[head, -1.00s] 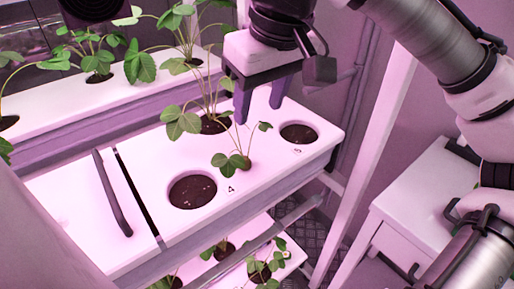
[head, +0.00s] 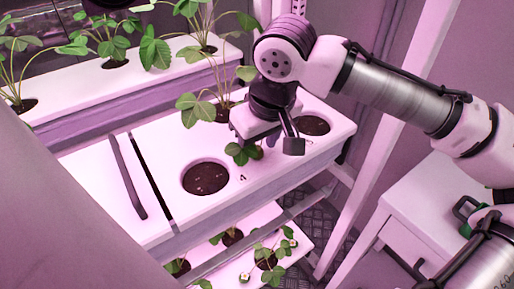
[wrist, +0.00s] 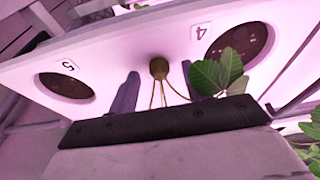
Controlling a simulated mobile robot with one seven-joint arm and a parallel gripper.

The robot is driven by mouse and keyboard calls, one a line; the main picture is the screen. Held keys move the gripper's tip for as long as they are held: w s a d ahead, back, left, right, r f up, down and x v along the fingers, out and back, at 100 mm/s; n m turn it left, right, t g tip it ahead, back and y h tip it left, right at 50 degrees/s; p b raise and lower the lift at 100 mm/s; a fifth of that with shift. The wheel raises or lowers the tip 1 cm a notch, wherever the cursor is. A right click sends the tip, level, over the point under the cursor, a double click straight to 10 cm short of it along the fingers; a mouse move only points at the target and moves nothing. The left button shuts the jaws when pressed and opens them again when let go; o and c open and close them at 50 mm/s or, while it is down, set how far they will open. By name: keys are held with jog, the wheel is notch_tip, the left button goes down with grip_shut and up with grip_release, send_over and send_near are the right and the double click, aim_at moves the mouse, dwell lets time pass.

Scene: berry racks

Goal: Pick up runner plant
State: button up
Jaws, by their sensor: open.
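The runner plant is a small plant with green leaves (head: 240,152), thin stems and a brown root plug (wrist: 159,67). It sits on the white planter top (head: 270,172) between two soil holes. In the wrist view its plug lies between the two fingers of my gripper (wrist: 160,76), with a gap on each side. Its stems run back toward the gripper body, and a leaf (wrist: 218,73) overlaps the right finger. My gripper is open. In the head view my wrist hides the plug and most of the fingers.
Soil holes lie on either side: one marked 4 (head: 206,178) and one marked 5 (head: 314,125). A taller plant (head: 194,108) grows behind the gripper. More plants fill the back rack and the lower shelf. A white cabinet (head: 440,190) stands at right.

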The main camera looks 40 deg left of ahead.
aim_at(258, 149)
jog(key=shift+f, duration=0.25)
jog(key=c, duration=0.9)
jog(key=shift+a+r, duration=0.1)
jog(key=shift+r, duration=0.55)
notch_tip(258, 149, up, 2)
jog(key=shift+r+b, duration=0.15)
jog(key=shift+b, duration=0.2)
jog(key=s+a+b, duration=0.1)
jog(key=s, duration=0.4)
jog(key=s+a+b, duration=0.1)
jog(key=s+a, duration=0.1)
jog(key=s, duration=0.3)
jog(key=s+a+b, duration=0.1)
jog(key=s+a, duration=0.1)
jog(key=s, duration=0.3)
jog(key=shift+s+a, duration=0.2)
jog(key=shift+s+a+b, duration=0.25)
jog(key=shift+s+b, duration=0.05)
jog(key=shift+s, duration=0.45)
